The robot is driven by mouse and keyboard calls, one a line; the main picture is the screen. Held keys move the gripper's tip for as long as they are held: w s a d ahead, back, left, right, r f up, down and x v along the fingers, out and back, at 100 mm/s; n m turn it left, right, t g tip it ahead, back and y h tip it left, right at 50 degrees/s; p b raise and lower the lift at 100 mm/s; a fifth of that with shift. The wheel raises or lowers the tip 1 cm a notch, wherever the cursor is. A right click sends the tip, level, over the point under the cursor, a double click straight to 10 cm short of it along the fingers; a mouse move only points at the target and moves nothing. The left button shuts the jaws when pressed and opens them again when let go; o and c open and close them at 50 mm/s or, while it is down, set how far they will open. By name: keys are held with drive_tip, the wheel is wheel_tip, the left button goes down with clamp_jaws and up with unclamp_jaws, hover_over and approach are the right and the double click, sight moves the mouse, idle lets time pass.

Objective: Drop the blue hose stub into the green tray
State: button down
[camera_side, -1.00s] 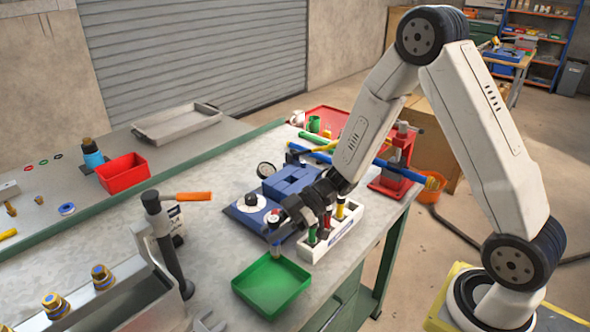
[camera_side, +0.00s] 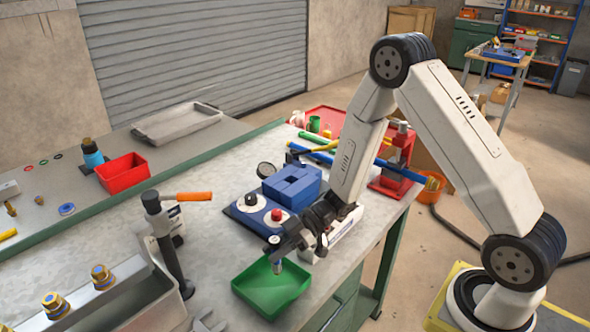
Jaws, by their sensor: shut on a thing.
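My gripper (camera_side: 277,250) points down over the green tray (camera_side: 262,303), above its back part. It is shut on a small upright stub (camera_side: 277,267), whose pale lower end shows below the fingers. The fingers hide most of the stub, so its blue colour is hard to make out; I take it to be the blue hose stub. Its lower end appears to be over the tray's inside; I cannot tell the height of the gap. The tray floor that shows is empty.
A white rack (camera_side: 345,228) stands just behind the tray, largely hidden by my gripper. A blue plate with a blue block (camera_side: 292,187) and a red knob (camera_side: 277,215) lies behind. A clamp with an orange handle (camera_side: 188,196) stands left of the tray.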

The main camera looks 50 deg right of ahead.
drive_tip(key=shift+c, duration=2.2)
unclamp_jaws()
drive_tip(key=v, duration=0.7)
drive_tip(key=shift+d, duration=0.35)
drive_tip(key=shift+s+r, duration=0.1)
drive_tip(key=shift+s, duration=0.05)
